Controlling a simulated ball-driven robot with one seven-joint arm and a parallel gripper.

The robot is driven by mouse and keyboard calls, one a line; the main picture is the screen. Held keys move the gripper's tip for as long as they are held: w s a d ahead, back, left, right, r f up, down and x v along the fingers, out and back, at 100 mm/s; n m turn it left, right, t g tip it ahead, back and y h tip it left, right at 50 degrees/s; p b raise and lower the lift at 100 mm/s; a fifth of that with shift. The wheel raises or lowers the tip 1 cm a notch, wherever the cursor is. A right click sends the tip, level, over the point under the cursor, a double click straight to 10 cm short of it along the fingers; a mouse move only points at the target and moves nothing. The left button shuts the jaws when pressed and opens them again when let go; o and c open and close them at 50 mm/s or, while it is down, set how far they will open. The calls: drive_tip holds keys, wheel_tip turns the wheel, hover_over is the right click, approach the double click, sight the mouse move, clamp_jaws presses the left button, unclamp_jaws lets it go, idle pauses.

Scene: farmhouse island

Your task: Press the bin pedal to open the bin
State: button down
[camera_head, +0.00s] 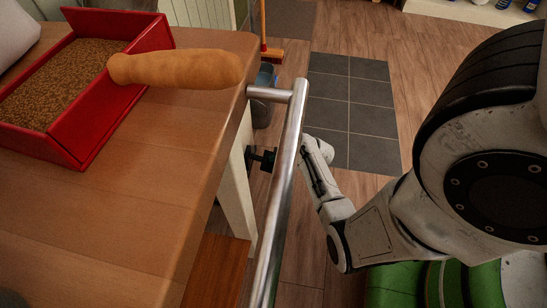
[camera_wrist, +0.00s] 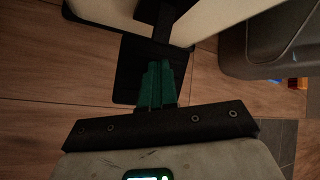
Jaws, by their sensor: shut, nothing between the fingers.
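My gripper is shut and empty. A similar grey body (camera_wrist: 275,38) shows at the wrist view's upper right.
A broom (camera_head: 270,52) stands beyond.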

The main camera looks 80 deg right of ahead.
drive_tip(key=shift+r+p, duration=1.85)
drive_tip(key=shift+p, duration=0.1)
wheel_tip(320, 180, up, 5)
drive_tip(key=p, duration=0.5)
